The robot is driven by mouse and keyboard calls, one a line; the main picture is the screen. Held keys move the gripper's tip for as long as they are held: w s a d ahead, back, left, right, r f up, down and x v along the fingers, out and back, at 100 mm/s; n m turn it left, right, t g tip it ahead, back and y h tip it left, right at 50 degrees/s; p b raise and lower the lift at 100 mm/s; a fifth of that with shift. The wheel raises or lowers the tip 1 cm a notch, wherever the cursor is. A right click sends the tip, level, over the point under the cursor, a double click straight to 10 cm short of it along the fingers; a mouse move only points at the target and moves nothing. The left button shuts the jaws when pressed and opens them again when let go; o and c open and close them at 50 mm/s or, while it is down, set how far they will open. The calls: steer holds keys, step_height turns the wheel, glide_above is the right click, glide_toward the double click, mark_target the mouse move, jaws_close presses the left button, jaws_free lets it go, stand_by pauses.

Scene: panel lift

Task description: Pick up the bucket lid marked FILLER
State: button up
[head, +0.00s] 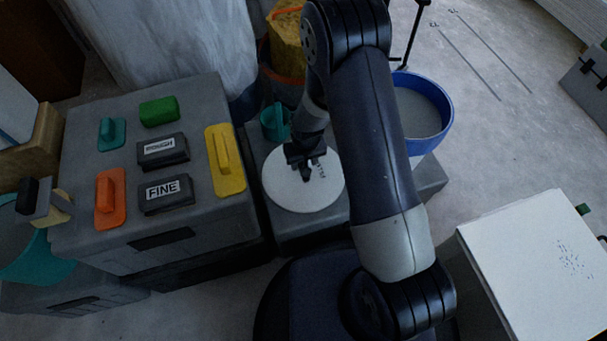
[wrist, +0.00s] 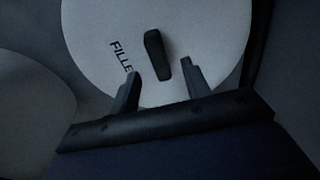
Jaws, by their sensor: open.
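The bucket lid marked FILLER (head: 290,195) is a round white disc on a low grey box. In the wrist view the lid (wrist: 205,45) shows dark letters reading "FILLE", with the rest hidden by a finger, and a dark bar handle (wrist: 157,55) at its middle. My gripper (head: 305,172) is over the lid, and its fingers hide most of the handle in the head view. In the wrist view my gripper (wrist: 160,82) is open, with its two fingertips apart to either side of the handle's near end. I cannot tell whether the fingers touch the lid.
A grey case (head: 90,190) to the left bears sanding blocks marked ROUGH (head: 163,150) and FINE (head: 166,193), a yellow float (head: 225,160) and an orange one (head: 110,198). A teal cup (head: 274,122) stands behind the lid. A blue-rimmed bucket (head: 446,115) stands right of my arm.

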step_height(320, 180, down, 4)
steer(key=shift+w+r+b, duration=0.15)
steer(key=shift+b, duration=0.4)
steer(key=shift+c, duration=0.5)
jaws_close()
